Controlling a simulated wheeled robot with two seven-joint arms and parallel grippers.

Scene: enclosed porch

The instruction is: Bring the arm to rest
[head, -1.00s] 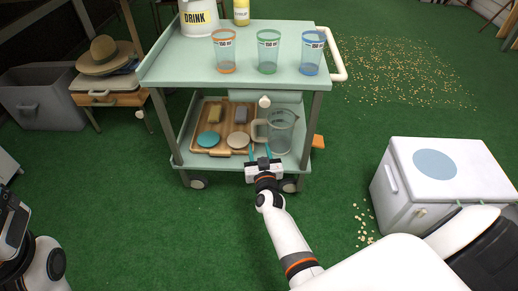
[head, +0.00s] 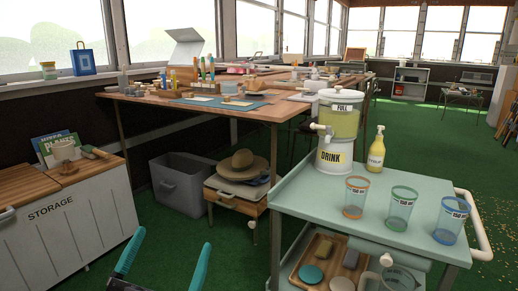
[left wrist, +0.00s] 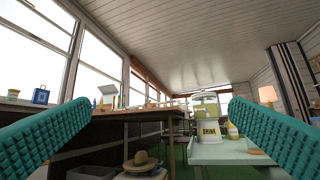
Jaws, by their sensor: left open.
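My left gripper (head: 174,238) shows at the bottom of the head view as two teal fingers, spread wide apart with nothing between them. They point up and forward over the green floor, left of the cart. In the left wrist view, its ridged teal fingers (left wrist: 160,115) stand at both sides with an empty gap between them, facing the windows, table and cart from a distance. My right arm and gripper do not show in either current view.
A green cart (head: 325,210) at right holds a drink dispenser (head: 338,125), a yellow bottle (head: 377,150) and three cups. A clear pitcher (head: 402,278) is partly visible below. A storage cabinet (head: 75,215) stands left; a long table (head: 262,110) is behind. Green floor lies between.

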